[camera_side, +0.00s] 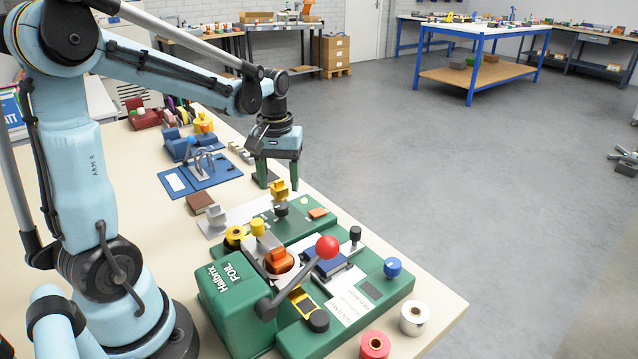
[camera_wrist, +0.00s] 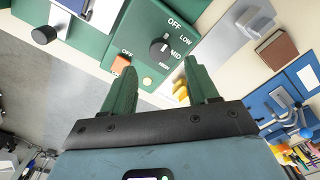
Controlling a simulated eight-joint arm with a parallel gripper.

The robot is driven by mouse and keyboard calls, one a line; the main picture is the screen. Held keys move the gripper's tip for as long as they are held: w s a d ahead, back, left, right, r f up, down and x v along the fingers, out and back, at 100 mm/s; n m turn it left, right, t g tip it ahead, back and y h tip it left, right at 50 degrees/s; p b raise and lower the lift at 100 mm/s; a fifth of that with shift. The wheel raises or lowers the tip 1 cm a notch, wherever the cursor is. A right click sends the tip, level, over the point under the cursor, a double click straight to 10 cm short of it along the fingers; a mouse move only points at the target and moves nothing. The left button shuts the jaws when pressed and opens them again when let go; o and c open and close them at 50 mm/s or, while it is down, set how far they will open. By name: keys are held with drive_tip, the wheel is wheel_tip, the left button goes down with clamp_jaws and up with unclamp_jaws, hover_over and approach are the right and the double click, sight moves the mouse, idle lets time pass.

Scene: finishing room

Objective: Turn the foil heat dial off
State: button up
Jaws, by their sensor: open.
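The foil heat dial is a round black knob (camera_wrist: 160,47) on a green panel in the wrist view. The labels OFF, LOW, MID and HIGH curve along its right side. A short white mark on the knob points to the upper right; I cannot tell exactly which label it meets. In the side view the dial (camera_side: 281,209) sits at the far end of the green foil machine (camera_side: 228,305). My gripper (camera_side: 277,187) hangs above and behind that end, fingers down. In the wrist view my gripper (camera_wrist: 160,66) is open and empty, its fingertips apart from the dial.
An orange rocker switch (camera_wrist: 120,64) sits beside the dial. A yellow part (camera_side: 279,190) stands close to the dial and the fingers. A red-ball lever (camera_side: 327,247) rises from the machine's near part. Blue fixtures (camera_side: 190,180) and a brown block (camera_side: 199,203) lie to the left.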

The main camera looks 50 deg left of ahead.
sight(282, 208)
wheel_tip(282, 208, up, 6)
drive_tip(key=shift+r, duration=0.15)
idle(0.5)
drive_tip(key=s+d+f+m+t, duration=0.1)
drive_tip(key=s+d+m+t, duration=0.1)
drive_tip(key=d, duration=0.4)
drive_tip(key=s+d+f+m+t, duration=0.2)
drive_tip(key=d+m+t, duration=0.3)
drive_tip(key=d+m, duration=0.2)
drive_tip(key=shift+s+d, duration=0.25)
